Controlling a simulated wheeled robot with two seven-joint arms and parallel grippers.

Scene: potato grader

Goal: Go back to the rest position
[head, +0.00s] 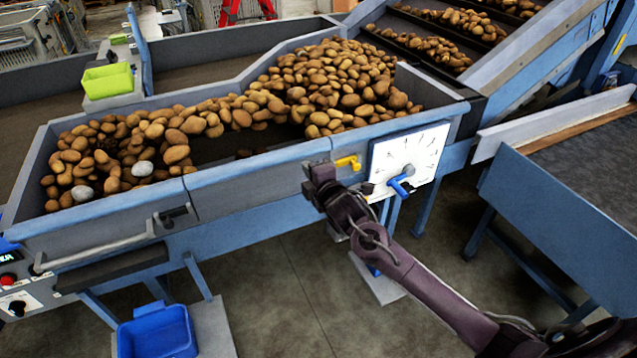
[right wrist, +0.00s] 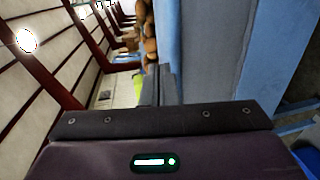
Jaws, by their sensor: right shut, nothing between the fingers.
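My right gripper (head: 312,180) is at the front side wall of the potato grader (head: 255,168), just left of a yellow handle (head: 348,162) and a white dial plate with a blue knob (head: 402,182). Its arm reaches in from the lower right. In the right wrist view the fingers (right wrist: 157,88) are together with nothing between them, beside the grey and blue wall. Whether the gripper touches the wall I cannot tell. My left gripper is out of view.
Potatoes (head: 335,80) heap in the grader, with two pale grey lumps among them at left. A blue bin (head: 157,335) stands below at the front left. A yellow-green tray (head: 108,80) is at the far side. A blue-sided table (head: 560,205) stands at right; floor between is clear.

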